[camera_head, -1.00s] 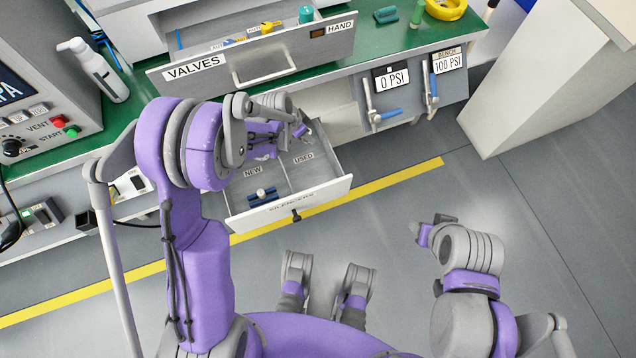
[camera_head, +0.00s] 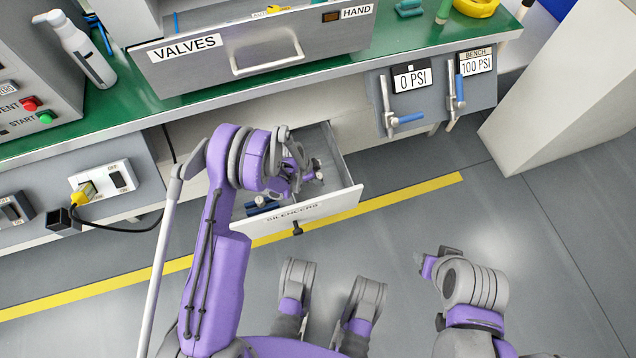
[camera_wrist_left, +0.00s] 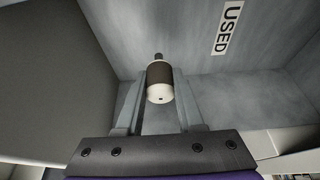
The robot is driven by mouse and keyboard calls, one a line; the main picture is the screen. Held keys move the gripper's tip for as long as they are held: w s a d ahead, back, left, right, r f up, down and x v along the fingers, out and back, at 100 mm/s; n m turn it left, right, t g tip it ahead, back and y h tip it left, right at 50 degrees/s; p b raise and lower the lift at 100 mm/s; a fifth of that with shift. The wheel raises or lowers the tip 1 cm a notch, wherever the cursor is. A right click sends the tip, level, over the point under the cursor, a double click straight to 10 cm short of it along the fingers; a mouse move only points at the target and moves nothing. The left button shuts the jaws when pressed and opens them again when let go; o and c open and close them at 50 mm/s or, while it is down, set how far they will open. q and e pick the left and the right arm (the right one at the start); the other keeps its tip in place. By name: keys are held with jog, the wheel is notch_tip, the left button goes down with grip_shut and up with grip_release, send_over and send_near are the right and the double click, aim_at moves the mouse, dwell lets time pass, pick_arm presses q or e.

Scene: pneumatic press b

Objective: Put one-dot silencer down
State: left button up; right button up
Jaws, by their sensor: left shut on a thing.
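The one-dot silencer (camera_wrist_left: 159,84), a small cylinder with a dark band and a pale end bearing one dark dot, is held between the fingers of my left gripper (camera_wrist_left: 159,95) in the left wrist view. In the head view my left gripper (camera_head: 308,174) is over or inside the right part of the open silencers drawer (camera_head: 335,201). The wrist view shows the USED label (camera_wrist_left: 228,27) on the drawer floor close by. Whether the silencer touches the floor cannot be told. My right gripper (camera_head: 424,266) is away to the right, its fingers unclear.
Blue silencers (camera_head: 262,206) lie in the drawer's left part, partly hidden by my arm. The open valves drawer (camera_head: 245,62) juts out above. Pressure levers (camera_head: 400,120) are on the panel to the right. The floor at right is clear.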

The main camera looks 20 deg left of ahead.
pick_arm(q)
jog(key=shift+f+b, duration=0.5)
jog(key=shift+f, duration=1.35)
jog(key=shift+f, duration=0.15)
jog(key=o, duration=1)
